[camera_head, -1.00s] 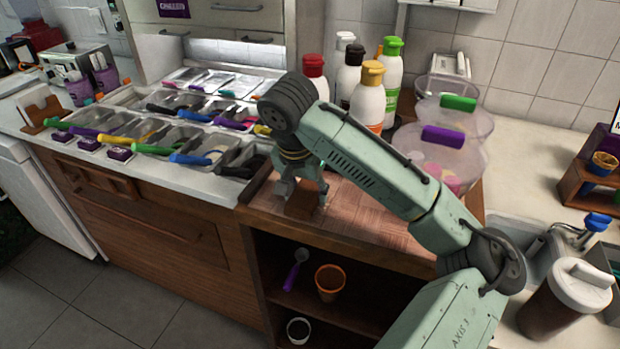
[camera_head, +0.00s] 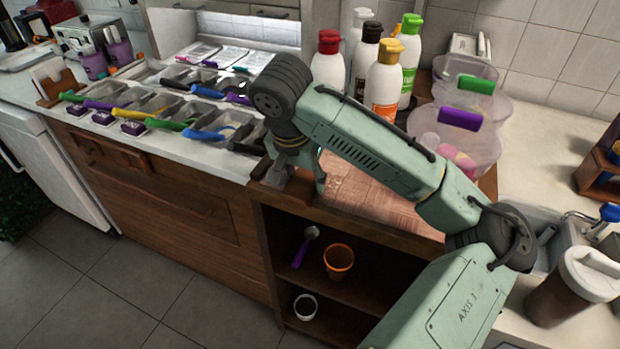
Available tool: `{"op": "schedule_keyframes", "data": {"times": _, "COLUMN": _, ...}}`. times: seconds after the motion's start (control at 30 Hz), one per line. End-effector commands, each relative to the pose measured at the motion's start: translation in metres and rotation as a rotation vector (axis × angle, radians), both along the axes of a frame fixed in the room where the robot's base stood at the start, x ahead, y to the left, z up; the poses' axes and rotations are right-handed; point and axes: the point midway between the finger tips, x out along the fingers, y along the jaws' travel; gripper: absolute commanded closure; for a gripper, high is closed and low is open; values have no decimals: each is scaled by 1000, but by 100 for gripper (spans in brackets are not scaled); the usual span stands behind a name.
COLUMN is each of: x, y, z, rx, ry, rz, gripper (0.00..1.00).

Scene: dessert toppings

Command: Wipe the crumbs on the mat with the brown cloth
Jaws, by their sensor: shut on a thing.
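The mat (camera_head: 372,196) is the reddish-brown wood-patterned surface on the counter above the open shelf. My gripper (camera_head: 297,186) is low over the mat's front left corner, pointing down. It is shut on a dark brown thing that looks like the brown cloth (camera_head: 299,191), which shows only as a small patch between and below the fingers. Most of the cloth is hidden by the gripper. I cannot make out crumbs at this distance, and my arm covers part of the mat.
Several sauce bottles (camera_head: 384,85) and clear tubs with purple and green handles (camera_head: 461,118) stand behind the mat. Metal topping trays (camera_head: 203,125) with coloured scoops lie to the left. An orange cup (camera_head: 338,259) and purple scoop (camera_head: 304,247) are on the shelf below.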

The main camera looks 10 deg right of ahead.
Motion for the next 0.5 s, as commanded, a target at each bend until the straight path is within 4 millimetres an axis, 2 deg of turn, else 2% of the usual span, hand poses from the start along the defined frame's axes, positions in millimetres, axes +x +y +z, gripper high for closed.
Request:
{"op": "schedule_keyframes", "data": {"times": 0.17, "x": 6, "y": 5, "z": 1, "rx": 0, "ry": -1, "rz": -2, "gripper": 96}}
{"op": "schedule_keyframes", "data": {"times": 0.5, "x": 28, "y": -11, "z": -1, "rx": 2, "ry": -3, "rz": -3, "gripper": 96}}
